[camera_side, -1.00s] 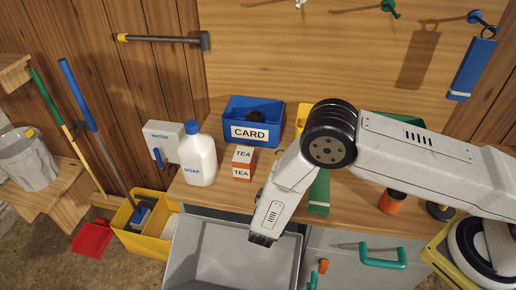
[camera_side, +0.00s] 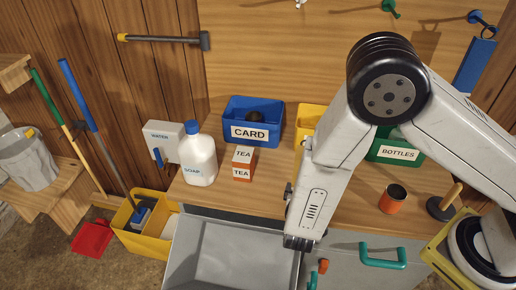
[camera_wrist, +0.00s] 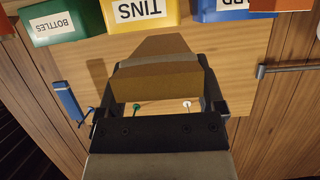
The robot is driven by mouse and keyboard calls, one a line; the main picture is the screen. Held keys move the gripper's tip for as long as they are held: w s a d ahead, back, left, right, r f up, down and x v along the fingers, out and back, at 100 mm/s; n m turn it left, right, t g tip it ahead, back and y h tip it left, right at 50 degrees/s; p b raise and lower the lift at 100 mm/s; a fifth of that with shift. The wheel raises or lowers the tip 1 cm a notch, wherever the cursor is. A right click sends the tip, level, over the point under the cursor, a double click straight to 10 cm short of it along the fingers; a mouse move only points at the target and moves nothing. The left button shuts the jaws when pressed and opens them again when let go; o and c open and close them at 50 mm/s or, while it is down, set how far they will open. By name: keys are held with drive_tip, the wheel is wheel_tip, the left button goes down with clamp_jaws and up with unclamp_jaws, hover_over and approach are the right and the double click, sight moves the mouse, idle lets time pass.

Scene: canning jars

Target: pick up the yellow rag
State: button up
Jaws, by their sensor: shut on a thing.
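My gripper (camera_side: 298,242) points down in front of the counter's edge, above the grey open drawer's right end. In the wrist view its two fingers (camera_wrist: 160,82) stand on either side of an ochre-brown, block-shaped thing (camera_wrist: 160,92) with a grey band across it, and are shut on it. I cannot tell for certain whether this is the yellow rag. In the side view the held thing is hidden behind my arm. No other yellow cloth shows clearly.
The grey drawer (camera_side: 195,225) stands open. A yellow bin (camera_side: 178,250) stands on the floor.

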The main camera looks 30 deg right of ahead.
drive_tip(key=shift+s+d+r, duration=0.2)
drive_tip(key=shift+s+r, duration=0.15)
drive_tip(key=shift+s, duration=0.4)
drive_tip(key=shift+s+d+r, duration=0.15)
drive_tip(key=shift+s+r, duration=0.2)
drive_tip(key=shift+s, duration=0.45)
drive_tip(key=shift+s+d+r, duration=0.2)
drive_tip(key=shift+s+r, duration=0.15)
drive_tip(key=shift+s, duration=0.4)
drive_tip(key=shift+w, duration=0.1)
